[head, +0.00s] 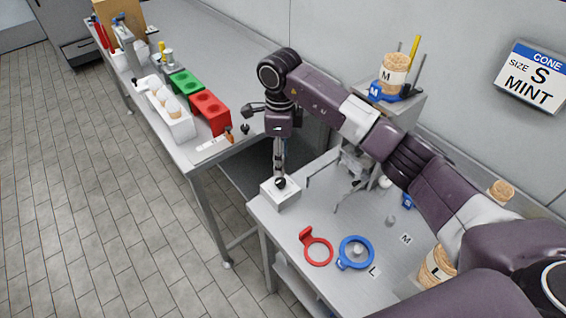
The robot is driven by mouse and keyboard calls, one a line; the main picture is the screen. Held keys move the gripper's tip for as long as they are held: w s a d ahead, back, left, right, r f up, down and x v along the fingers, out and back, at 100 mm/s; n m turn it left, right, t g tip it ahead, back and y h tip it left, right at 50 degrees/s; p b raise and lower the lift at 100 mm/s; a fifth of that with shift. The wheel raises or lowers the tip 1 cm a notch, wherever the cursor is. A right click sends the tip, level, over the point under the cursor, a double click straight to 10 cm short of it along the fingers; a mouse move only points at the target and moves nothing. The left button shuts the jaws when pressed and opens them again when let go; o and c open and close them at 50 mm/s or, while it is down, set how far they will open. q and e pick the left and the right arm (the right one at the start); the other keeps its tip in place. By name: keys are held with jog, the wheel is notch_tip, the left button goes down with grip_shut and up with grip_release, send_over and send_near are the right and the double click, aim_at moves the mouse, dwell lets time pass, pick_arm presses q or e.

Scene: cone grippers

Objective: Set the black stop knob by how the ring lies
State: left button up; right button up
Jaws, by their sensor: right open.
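The black stop knob (281,183) sits on top of a white block (284,198) at the far left corner of the near table. My right gripper (279,170) points straight down just above the knob, its fingertips close to it. It is open; whether the fingers touch the knob is too small to tell. A red ring (318,252) with a handle lies flat on the table, its handle toward the upper left. A blue ring (369,246) lies to its right around a grey peg, its tab toward the lower left. My left gripper is out of view.
A grey stand (405,108) holds a blue M clip and a cone cup. Labels M (406,239) and L (374,272) mark the table. A sign on the wall reads "CONE SIZE S MINT" (533,78). Red (211,112) and green (186,83) holders stand on the far counter.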

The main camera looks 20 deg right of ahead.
aim_at(281, 180)
jog(key=shift+s+f, duration=0.1)
jog(key=shift+f, duration=0.35)
jog(key=f, duration=0.1)
jog(key=f+p, duration=0.1)
jog(key=f, duration=0.1)
jog(key=s+f+p, duration=0.1)
jog(key=shift+a+f, duration=0.2)
jog(key=shift+a, duration=0.1)
jog(key=shift+w+d+f, duration=0.1)
jog(key=shift+w+f, duration=0.1)
jog(key=shift+f, duration=0.75)
jog(key=c, duration=0.5)
grip_shut()
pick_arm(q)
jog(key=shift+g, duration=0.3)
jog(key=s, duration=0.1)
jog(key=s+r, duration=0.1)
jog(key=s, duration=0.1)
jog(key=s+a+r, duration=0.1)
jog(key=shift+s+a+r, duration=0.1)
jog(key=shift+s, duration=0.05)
